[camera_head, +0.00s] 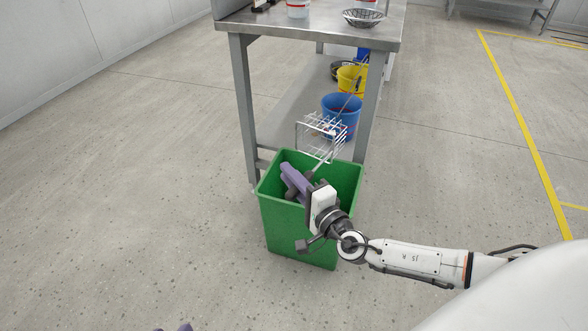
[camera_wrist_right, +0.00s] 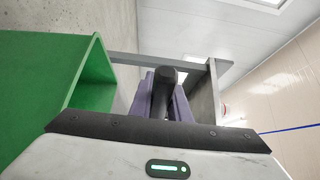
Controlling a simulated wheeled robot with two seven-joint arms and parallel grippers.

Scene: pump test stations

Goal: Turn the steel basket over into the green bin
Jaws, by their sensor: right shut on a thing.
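The steel basket (camera_head: 318,137) is a wire basket held above the far rim of the green bin (camera_head: 284,226) in the head view. My right gripper (camera_head: 297,178), with purple fingers, is over the bin's mouth and shut on the basket's dark handle. In the right wrist view the dark handle (camera_wrist_right: 164,88) sits between the purple fingers, and the green bin (camera_wrist_right: 92,75) is at the left. I cannot tell clearly what the basket holds. Only a small purple tip of my left gripper (camera_head: 184,328) shows at the bottom edge of the head view.
A steel table (camera_head: 300,30) stands behind the bin, with a dark wire bowl (camera_head: 362,18) on top. Its lower shelf (camera_head: 285,120) carries a blue bucket (camera_head: 341,112) and a yellow bucket (camera_head: 350,78). The floor at left and right is clear.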

